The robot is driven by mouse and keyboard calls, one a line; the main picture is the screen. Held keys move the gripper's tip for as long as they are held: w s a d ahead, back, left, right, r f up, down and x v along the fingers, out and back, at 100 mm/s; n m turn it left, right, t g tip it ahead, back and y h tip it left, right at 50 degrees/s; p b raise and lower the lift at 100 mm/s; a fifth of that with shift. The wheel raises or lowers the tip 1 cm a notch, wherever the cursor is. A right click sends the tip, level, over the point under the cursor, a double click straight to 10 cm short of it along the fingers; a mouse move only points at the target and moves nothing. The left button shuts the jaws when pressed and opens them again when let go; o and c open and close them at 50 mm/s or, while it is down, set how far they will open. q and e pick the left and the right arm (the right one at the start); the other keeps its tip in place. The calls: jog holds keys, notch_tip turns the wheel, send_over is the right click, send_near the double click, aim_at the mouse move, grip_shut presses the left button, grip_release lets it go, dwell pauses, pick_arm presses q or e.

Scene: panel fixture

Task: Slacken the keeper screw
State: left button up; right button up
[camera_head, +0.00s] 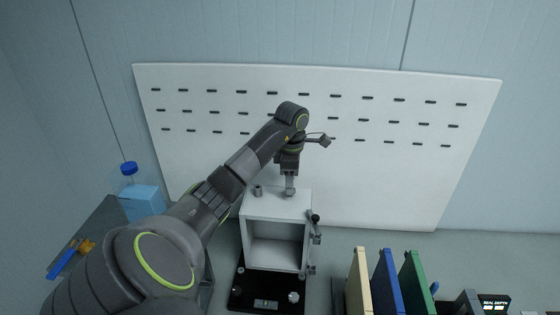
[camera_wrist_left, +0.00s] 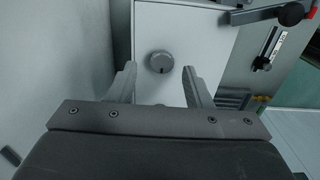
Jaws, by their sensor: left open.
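The white box-like fixture (camera_head: 275,204) stands in front of the perforated panel, with an open front. A short grey cylinder (camera_head: 257,190) stands on its top at the left. In the left wrist view, a round grey knob (camera_wrist_left: 160,62) with a dark mark on its rim sits on a white face; it may be the keeper screw. My left gripper (camera_head: 290,187) points down at the fixture's top. In the left wrist view its fingers (camera_wrist_left: 160,82) are open, one to each side of the knob, with clear gaps and nothing held. My right gripper is not in view.
A black-knobbed lever (camera_head: 315,218) is on the fixture's right side; a red-tipped bar (camera_wrist_left: 270,14) shows in the left wrist view. Cream, blue and green upright boards (camera_head: 388,282) stand right. A blue-capped bottle (camera_head: 129,170) and light blue box (camera_head: 143,203) are left.

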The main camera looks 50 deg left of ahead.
pick_arm(q)
jog(key=shift+d+f+b, duration=0.35)
jog(key=shift+f, duration=0.4)
jog(key=shift+a, duration=0.1)
jog(key=shift+a+f, duration=0.1)
jog(key=c, duration=0.8)
jog(key=shift+c, duration=0.9)
jog(key=shift+n, duration=0.4)
